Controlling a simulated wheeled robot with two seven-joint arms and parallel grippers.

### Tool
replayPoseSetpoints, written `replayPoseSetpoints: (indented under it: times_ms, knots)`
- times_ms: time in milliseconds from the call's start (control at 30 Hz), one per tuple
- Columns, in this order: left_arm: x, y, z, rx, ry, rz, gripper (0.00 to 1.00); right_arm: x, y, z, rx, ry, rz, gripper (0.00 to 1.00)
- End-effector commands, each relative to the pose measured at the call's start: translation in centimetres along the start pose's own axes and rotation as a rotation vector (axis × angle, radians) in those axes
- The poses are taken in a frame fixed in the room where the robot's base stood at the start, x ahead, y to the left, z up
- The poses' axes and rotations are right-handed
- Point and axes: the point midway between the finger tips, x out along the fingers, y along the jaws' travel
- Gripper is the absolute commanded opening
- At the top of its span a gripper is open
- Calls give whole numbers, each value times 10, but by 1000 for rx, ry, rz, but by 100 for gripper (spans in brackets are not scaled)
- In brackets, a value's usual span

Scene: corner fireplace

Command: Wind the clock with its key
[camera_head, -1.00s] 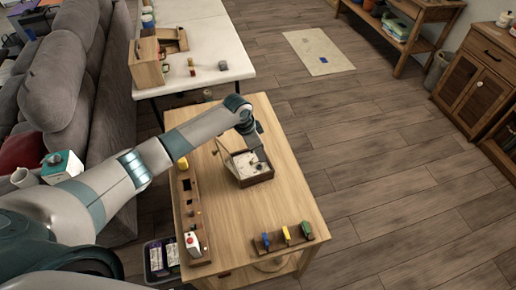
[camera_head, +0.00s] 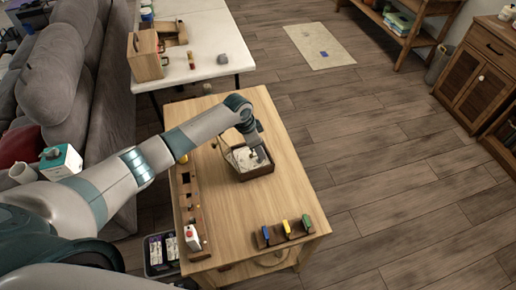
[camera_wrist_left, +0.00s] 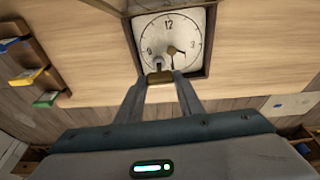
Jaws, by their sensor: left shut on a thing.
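The clock (camera_head: 257,173) is a dark wooden box with a pale dial, lying face up on the wooden table. Its dial (camera_wrist_left: 178,28) fills the top middle of the left wrist view, with dark numerals and hands. My left gripper (camera_head: 253,153) points down over the dial. In the left wrist view its fingers (camera_wrist_left: 159,82) are shut on a small brass key (camera_wrist_left: 159,77). The key is at the dial's lower edge, by a grey round piece; I cannot tell whether it is seated in a hole. My right gripper is not in view.
A rack (camera_head: 283,234) with blue, yellow and green pieces stands at the table's front right. A long wooden tray (camera_head: 189,210) with a white carton (camera_head: 192,238) lies along the left edge. The table (camera_head: 232,220) is bare between them. A sofa (camera_head: 62,75) is at left.

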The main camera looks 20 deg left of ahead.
Motion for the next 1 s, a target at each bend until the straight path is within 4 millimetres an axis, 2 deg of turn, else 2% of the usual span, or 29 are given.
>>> replayPoseSetpoints:
  times_ms: [1000]
  knots:
    - [-1, 0, 0, 0, 0, 0, 16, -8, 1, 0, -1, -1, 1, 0]
